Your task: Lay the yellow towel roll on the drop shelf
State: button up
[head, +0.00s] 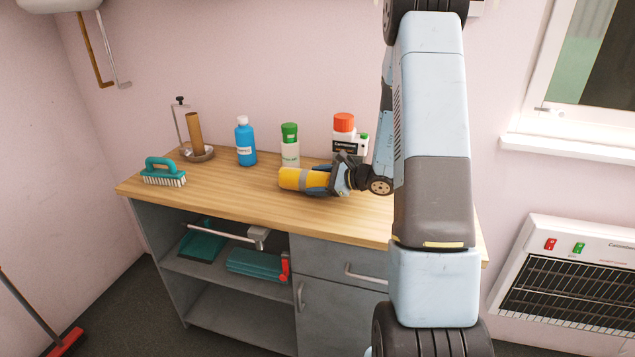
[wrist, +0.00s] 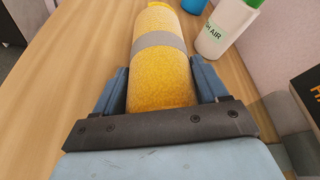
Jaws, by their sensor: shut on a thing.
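The yellow towel roll (head: 294,178) has a grey band and lies on its side, at or just above the wooden worktop. I cannot tell if it touches the wood. My gripper (head: 322,180) is shut on its right end, and the roll points left in the head view. In the wrist view my gripper (wrist: 160,82) has one blue finger on each side of the roll (wrist: 160,28), which extends away from the palm. No shelf is plainly marked as the drop shelf; the grey cabinet has open shelves (head: 212,270) below the worktop at left.
Behind the roll stand a blue bottle (head: 245,144), a green-capped white bottle (head: 290,150) and a red-capped container (head: 344,125). A teal brush (head: 163,173) and a holder with a brown tube (head: 195,135) stand left. The worktop (head: 230,194) is clear at front left. Teal items (head: 255,264) occupy the upper shelf.

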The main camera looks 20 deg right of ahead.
jog(key=shift+f, duration=0.15)
jog(key=shift+c, duration=0.5)
jog(key=o, duration=1)
